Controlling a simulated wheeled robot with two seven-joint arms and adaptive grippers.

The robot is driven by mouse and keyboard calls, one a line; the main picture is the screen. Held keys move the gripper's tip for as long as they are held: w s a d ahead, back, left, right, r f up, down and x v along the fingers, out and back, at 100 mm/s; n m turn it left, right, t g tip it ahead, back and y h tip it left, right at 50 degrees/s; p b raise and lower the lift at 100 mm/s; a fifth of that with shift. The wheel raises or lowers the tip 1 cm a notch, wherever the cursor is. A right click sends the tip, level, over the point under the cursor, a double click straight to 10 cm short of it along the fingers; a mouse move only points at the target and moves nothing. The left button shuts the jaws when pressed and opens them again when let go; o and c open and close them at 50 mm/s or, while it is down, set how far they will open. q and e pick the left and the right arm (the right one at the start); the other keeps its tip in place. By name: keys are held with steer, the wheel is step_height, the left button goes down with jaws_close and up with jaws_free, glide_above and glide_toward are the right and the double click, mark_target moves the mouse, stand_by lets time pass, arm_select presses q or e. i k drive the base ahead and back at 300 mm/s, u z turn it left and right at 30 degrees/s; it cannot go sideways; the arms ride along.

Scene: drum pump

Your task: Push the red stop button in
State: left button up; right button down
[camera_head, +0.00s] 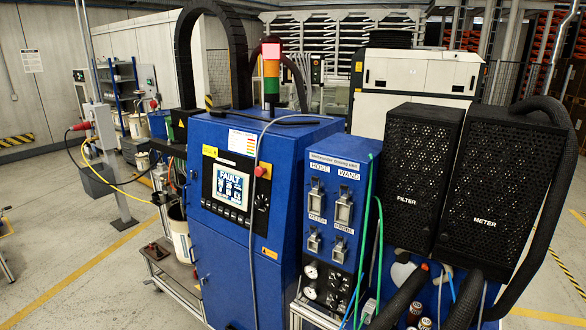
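The red stop button (260,171) is a small round knob on the upper right of the control panel (228,183), on the front of the blue cabinet (222,262). It sits right of the lit screen (230,187), which reads "FAULT". A grey cable (252,225) hangs down the cabinet front close beside the button. I cannot tell how far in the button is. Neither of my grippers shows in the head view.
A signal tower (271,72) with a bright red top stands on the cabinet. A blue valve panel (336,200) with gauges and black FILTER (422,165) and METER (502,190) boxes stand to the right. A white bucket (180,236) stands left. Open floor (90,265) lies at front left.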

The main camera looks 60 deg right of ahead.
mark_target(259, 171)
steer(key=z, duration=1.1)
steer(key=i, duration=1.05)
steer(key=z, duration=1)
